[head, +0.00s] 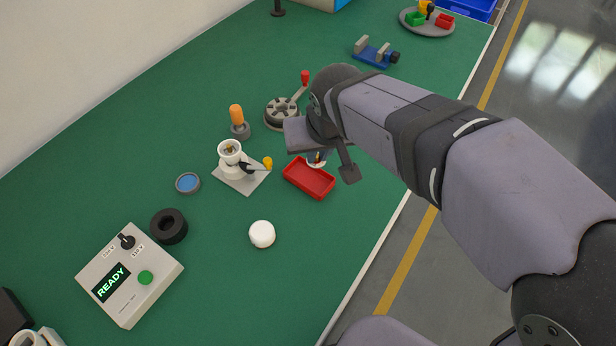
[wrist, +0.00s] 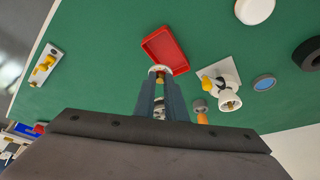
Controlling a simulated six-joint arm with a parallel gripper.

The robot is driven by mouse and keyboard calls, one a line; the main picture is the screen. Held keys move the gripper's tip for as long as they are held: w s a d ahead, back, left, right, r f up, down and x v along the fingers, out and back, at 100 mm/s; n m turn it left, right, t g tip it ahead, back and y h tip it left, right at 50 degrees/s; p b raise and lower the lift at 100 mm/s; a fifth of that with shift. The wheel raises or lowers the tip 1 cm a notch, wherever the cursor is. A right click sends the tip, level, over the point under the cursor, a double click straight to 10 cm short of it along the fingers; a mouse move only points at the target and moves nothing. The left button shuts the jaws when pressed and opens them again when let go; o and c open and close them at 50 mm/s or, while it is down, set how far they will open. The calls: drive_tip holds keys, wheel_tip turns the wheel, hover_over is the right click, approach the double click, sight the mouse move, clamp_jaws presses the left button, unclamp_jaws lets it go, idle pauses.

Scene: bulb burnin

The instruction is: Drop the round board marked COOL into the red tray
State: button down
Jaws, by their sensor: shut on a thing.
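The red tray (head: 308,179) is a shallow rectangular box on the green table; it also shows in the wrist view (wrist: 166,47). A small yellow-gold part shows at the board's middle. The board overlaps the tray's edge in both views; its height above the tray cannot be told. The fingers hide part of the board and no COOL marking is readable. The visible tray floor is empty.
A white lamp socket on a plate (head: 240,181) with a yellow-knobbed lever stands left of the tray. A grey round fixture with a red-knobbed handle (head: 281,113) stands behind. A white round cap (head: 262,234) lies in front. A control box (head: 130,275) reads READY.

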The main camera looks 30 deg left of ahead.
drive_tip(key=b, duration=0.5)
hover_over(316, 188)
drive_tip(key=shift+w+f, duration=0.1)
drive_tip(key=shift+f, duration=2.95)
drive_tip(key=c, duration=1.7)
unclamp_jaws()
drive_tip(key=shift+r, duration=0.15)
drive_tip(key=shift+v, duration=3.6)
